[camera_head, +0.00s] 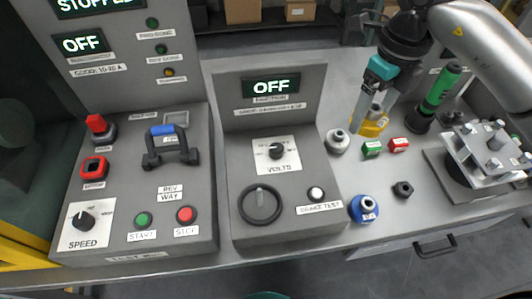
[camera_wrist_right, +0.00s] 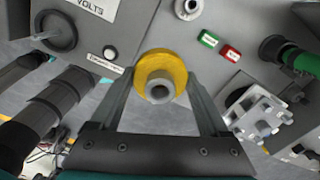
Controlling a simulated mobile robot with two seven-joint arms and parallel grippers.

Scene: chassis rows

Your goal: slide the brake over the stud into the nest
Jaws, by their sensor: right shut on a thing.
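A yellow round part with a grey hollow hub (camera_head: 379,127), apparently the brake, is in my right gripper (camera_head: 371,118). In the right wrist view the yellow part (camera_wrist_right: 147,62) sits between the two fingers, its hub facing the camera. In the head view the fingers partly hide it, and its height above the bench is hard to judge. A metal fixture (camera_head: 492,146) with several upright pegs stands at the right; it also shows in the wrist view (camera_wrist_right: 262,115). I cannot tell which part is the stud or the nest. My left gripper is out of view.
A blue round part (camera_head: 363,209) and a dark nut (camera_head: 403,189) stand near the bench's front. A grey round part (camera_head: 338,141), green box (camera_head: 371,148), red box (camera_head: 399,145) and green-black cylinder (camera_head: 438,92) stand behind. Control consoles (camera_head: 288,146) fill the left.

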